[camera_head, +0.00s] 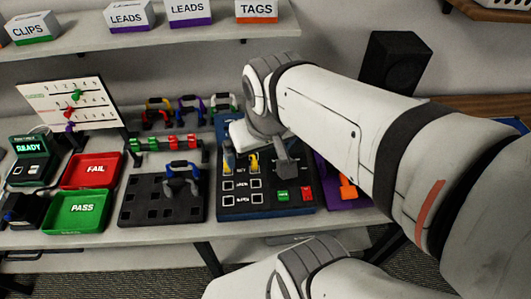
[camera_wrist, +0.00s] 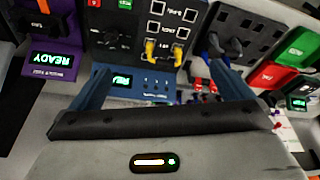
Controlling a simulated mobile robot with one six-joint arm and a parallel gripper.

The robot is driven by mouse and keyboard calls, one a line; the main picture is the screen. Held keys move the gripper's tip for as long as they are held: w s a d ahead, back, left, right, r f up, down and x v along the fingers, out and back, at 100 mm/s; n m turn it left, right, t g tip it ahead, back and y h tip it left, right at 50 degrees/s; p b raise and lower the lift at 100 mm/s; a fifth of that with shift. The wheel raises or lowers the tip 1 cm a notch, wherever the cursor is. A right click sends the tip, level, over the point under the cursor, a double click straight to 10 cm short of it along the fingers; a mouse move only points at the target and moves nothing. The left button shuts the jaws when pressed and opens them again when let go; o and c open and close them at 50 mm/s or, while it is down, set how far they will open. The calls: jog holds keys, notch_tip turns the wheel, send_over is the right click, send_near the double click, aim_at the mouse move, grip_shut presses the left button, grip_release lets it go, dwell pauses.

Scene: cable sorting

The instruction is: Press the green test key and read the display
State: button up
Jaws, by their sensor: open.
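The black test panel (camera_head: 232,206) stands mid-bench with a green key (camera_head: 283,195) at its front, left of a red key (camera_head: 306,193). The green key also shows at the top edge of the wrist view (camera_wrist: 125,4). A small lit green display (camera_wrist: 121,80) sits on the panel's blue back strip; its text is too small to read. A yellow-ended cable (camera_wrist: 165,50) is plugged into the panel. My gripper (camera_wrist: 157,78) is open and empty, its blue fingers spread above the panel's back part. It is apart from the green key. My arm hides part of the panel in the head view.
A black board (camera_head: 135,208) with a blue-handled cable (camera_head: 182,172) is left of the panel. Red FAIL (camera_head: 92,170) and green PASS (camera_head: 76,211) trays lie further left. A purple unit (camera_wrist: 52,68) reads READY. A shelf (camera_head: 190,38) with labelled bins runs above.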

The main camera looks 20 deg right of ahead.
jog(key=shift+c, duration=0.4)
grip_shut()
dwell(0.9)
dwell(0.5)
